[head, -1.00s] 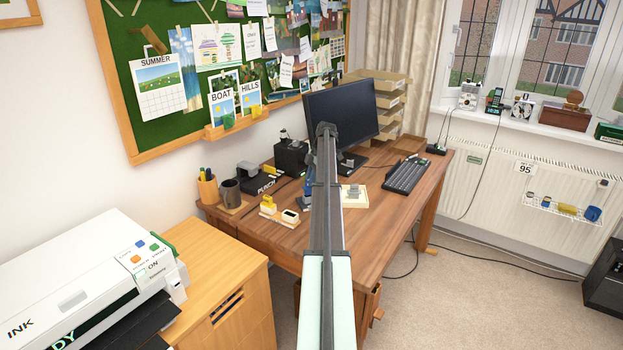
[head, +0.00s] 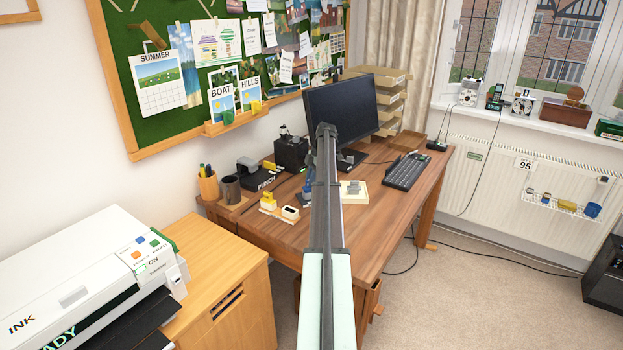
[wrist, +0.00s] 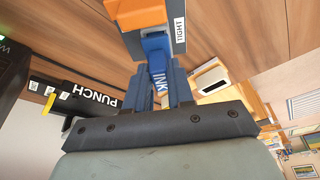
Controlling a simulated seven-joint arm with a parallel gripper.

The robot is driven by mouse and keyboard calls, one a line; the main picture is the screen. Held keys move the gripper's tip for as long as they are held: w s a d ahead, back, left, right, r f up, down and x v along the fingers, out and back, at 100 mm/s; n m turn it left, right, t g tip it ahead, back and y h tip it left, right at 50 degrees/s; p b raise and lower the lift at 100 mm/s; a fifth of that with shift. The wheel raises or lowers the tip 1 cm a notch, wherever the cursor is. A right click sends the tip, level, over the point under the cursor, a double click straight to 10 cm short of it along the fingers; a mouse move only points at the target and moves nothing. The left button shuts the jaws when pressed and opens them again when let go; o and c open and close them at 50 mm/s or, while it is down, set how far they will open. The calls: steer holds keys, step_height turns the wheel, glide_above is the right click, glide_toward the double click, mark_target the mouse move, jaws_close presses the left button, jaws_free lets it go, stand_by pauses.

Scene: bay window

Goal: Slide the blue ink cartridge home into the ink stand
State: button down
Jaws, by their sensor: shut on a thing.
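In the wrist view my gripper (wrist: 160,75) is shut on the blue ink cartridge (wrist: 158,88), which carries the word INK. The cartridge lies lengthwise between the two fingers. Just beyond the fingertips is a blue piece (wrist: 158,43) with an orange block (wrist: 138,13) and a white TIGHT label; it appears to be part of the ink stand. The cartridge's far end is close to it, but I cannot tell how far it is inside.
A black punch (wrist: 88,93) lies left in the wrist view. A cream holder with a dark opening (wrist: 212,78) is close on the right. In the head view a pen pot (head: 208,187), monitor (head: 342,105) and keyboard (head: 406,171) stand around. The desk's front right is clear.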

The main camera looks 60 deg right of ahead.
steer(key=shift+f, duration=0.6)
steer(key=c, duration=0.9)
jaws_free()
steer(key=v, duration=1.3)
steer(key=shift+r, duration=0.4)
steer(key=shift+s+d, duration=0.1)
steer(key=shift+d, duration=0.05)
